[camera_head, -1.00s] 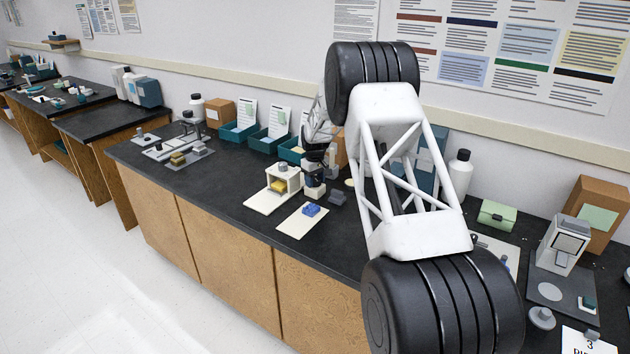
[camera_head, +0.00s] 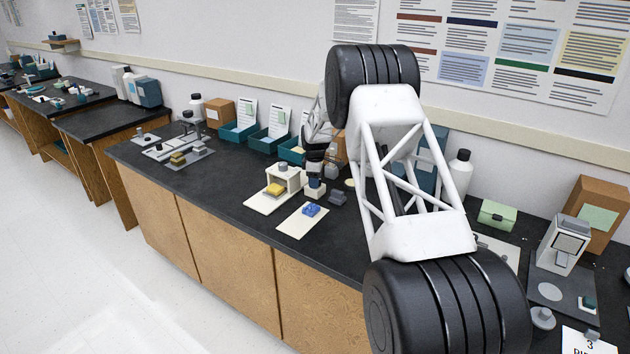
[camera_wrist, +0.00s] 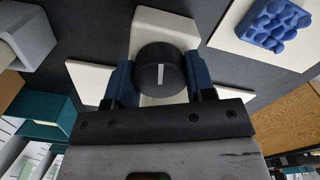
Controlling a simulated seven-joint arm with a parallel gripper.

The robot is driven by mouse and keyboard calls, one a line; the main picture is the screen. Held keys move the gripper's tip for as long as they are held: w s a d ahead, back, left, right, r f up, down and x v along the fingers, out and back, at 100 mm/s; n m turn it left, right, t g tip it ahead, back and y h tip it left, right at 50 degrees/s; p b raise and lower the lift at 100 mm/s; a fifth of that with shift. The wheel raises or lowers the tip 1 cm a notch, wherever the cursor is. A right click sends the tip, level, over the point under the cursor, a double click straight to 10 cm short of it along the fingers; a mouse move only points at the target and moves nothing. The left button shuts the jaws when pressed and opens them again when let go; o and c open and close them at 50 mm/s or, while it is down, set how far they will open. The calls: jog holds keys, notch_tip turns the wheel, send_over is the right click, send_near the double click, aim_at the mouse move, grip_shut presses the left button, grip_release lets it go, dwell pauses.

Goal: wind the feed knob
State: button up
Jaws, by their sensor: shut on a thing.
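The feed knob (camera_wrist: 160,68) is a round dark knob with a white index line. It sits on a cream housing (camera_wrist: 165,25) in the wrist view. My gripper (camera_wrist: 161,82) is shut on it, with one blue finger at each side. In the head view the cream housing (camera_head: 315,193) is small and stands on the dark bench, right of a cream bridge (camera_head: 285,175) with a grey top and a yellow block under it. My gripper (camera_head: 315,181) is at the top of this housing. The knob is largely hidden there by the fingers.
A white mat (camera_head: 292,228) with a blue studded block (camera_head: 311,210) lies in front. A grey block (camera_head: 337,198) stands close on the right. Teal bins (camera_head: 240,131) line the back. My white arm covers much of the bench to the right.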

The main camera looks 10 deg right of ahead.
dwell(0.4)
jog(key=o, duration=0.9)
jog(key=shift+r, duration=0.1)
jog(key=shift+r, duration=3.85)
